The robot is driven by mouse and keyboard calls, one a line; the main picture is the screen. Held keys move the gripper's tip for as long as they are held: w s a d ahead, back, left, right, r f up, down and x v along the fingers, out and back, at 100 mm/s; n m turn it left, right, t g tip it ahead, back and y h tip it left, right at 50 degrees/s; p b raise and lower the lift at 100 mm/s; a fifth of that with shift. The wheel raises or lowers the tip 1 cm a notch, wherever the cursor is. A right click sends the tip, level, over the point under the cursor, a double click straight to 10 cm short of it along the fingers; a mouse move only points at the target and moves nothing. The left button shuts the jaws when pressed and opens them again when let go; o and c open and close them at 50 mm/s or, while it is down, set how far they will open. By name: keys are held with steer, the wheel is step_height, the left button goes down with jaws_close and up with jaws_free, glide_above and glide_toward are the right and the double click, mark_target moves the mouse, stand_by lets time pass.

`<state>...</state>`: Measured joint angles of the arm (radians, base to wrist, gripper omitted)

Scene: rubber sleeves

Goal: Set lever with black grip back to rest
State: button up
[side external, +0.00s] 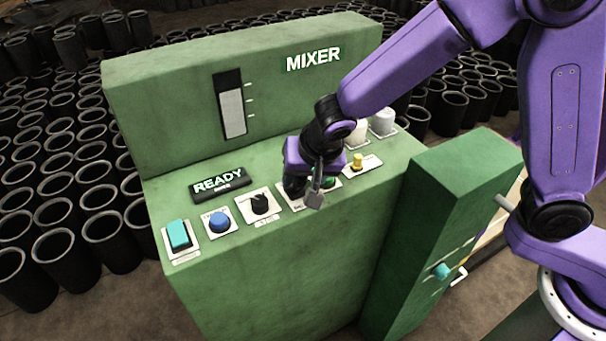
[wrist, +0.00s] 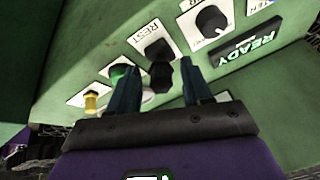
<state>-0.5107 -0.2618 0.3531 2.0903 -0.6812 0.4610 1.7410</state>
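The lever with the black grip (wrist: 160,74) stands on a white plate marked REST (wrist: 140,33) in the wrist view. My gripper (wrist: 161,80) is open, with one dark finger on either side of the black grip. A gap shows between the grip and each finger; whether they touch at depth I cannot tell. In the side view my gripper (side external: 314,196) is low over the sloped panel of the green mixer (side external: 330,245) and hides the lever and most of its plate.
A black rotary knob (side external: 260,203), a blue button (side external: 219,221) and a teal switch (side external: 179,235) sit left of my gripper. A green button (side external: 329,181) and yellow knob (side external: 357,161) are close on its right. A READY display (side external: 218,184) lies behind.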

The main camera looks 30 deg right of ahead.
steer(key=v, duration=1.7)
steer(key=shift+r, duration=0.25)
steer(key=s+d+f+n+g, duration=0.2)
steer(key=s+d+f+n, duration=0.3)
steer(key=s+d+n, duration=0.3)
steer(key=s+d+f+n+g, duration=0.2)
steer(key=s+d+f+n, duration=0.3)
steer(key=s+d+n, duration=0.4)
steer(key=s+d, duration=0.2)
steer(key=d, duration=0.4)
steer(key=shift+s+d+f+g, duration=0.15)
steer(key=shift+d+g, duration=0.1)
steer(key=shift+g, duration=0.15)
